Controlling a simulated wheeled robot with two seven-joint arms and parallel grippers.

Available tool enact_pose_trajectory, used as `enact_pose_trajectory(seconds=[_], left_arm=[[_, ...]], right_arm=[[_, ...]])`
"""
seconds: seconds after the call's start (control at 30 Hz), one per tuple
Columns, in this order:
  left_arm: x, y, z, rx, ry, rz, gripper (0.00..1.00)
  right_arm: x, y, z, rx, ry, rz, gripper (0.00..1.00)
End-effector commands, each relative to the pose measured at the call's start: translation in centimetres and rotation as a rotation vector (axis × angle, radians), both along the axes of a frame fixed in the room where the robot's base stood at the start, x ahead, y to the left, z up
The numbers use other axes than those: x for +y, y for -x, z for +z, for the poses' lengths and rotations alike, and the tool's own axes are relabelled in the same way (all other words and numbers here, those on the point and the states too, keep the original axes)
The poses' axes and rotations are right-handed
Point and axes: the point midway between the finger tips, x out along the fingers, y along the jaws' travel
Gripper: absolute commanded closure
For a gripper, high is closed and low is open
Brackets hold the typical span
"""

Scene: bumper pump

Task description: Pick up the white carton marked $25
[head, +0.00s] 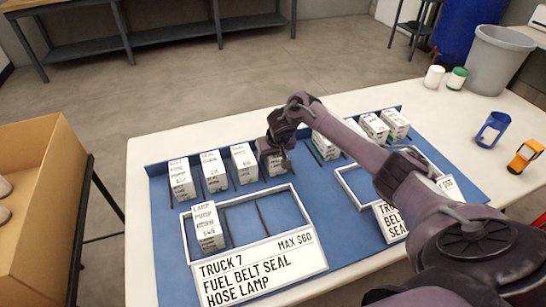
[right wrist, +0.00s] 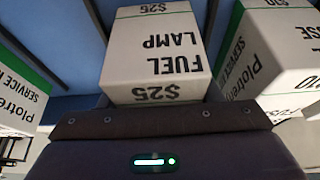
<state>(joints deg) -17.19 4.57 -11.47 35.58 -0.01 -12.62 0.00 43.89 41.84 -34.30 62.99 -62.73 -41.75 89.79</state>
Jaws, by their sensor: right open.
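The white carton marked $25 (right wrist: 160,50), lettered FUEL LAMP, stands straight ahead of my right gripper in the right wrist view, its lower edge close to the gripper body. In the head view my right gripper (head: 281,147) is low over the back row of cartons. A white carton (head: 272,166) shows just below it, partly covered; its print is too small to read there. My right gripper is open, with no carton visibly gripped. Its fingertips are hidden in the right wrist view. My left gripper is not in view.
Cartons with green stripes flank it in the right wrist view, left (right wrist: 18,95) and right (right wrist: 275,60). More cartons (head: 212,172) stand along the blue mat (head: 170,262). A Truck 7 tray (head: 300,232) holds one carton (head: 207,230). My right arm covers part of the row.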

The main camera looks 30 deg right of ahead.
Motion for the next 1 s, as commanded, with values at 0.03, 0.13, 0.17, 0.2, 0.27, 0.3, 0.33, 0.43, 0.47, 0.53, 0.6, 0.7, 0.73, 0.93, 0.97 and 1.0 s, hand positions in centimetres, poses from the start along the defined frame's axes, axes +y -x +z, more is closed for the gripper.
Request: enact_pose_trajectory(seconds=[0.03,0.13,0.17,0.2,0.27,0.3,0.33,0.43,0.47,0.53,0.6,0.7,0.73,0.93,0.97,1.0], left_arm=[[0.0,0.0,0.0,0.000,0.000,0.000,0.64],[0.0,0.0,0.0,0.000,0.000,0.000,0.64],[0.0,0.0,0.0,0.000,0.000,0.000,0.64],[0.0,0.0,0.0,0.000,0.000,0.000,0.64],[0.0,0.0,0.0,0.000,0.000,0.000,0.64],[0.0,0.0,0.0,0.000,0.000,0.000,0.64],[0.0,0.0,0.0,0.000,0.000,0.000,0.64],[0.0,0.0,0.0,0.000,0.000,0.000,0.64],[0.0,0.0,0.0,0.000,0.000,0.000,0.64],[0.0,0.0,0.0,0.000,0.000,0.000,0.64],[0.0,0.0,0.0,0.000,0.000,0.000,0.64],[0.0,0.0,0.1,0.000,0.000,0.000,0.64],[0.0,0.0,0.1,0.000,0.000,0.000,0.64],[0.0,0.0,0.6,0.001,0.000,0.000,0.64],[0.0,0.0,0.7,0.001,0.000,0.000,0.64],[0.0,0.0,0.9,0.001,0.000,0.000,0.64]], right_arm=[[0.0,0.0,0.0,0.000,0.000,0.000,0.42],[0.0,0.0,0.0,0.000,0.000,0.000,0.50],[0.0,0.0,0.0,0.000,0.000,0.000,0.54],[0.0,0.0,0.0,0.000,0.000,0.000,0.59],[0.0,0.0,0.0,0.000,0.000,0.000,0.67],[0.0,0.0,0.0,0.000,0.000,0.000,0.72],[0.0,0.0,0.0,0.000,0.000,0.000,0.76],[0.0,0.0,0.1,-0.002,-0.001,-0.001,0.79],[0.0,0.0,0.1,-0.002,-0.001,-0.001,0.79],[0.0,0.0,0.1,-0.001,-0.001,-0.001,0.79],[0.0,0.0,0.2,-0.001,-0.001,-0.001,0.79],[0.0,-0.1,0.6,-0.002,-0.001,-0.001,0.79],[0.0,-0.1,0.8,-0.003,-0.001,-0.001,0.79],[0.0,-0.2,3.7,-0.006,-0.001,0.000,0.79],[0.0,-0.2,4.4,-0.007,-0.002,0.000,0.79],[0.1,-0.2,5.4,-0.007,-0.003,0.001,0.79]])
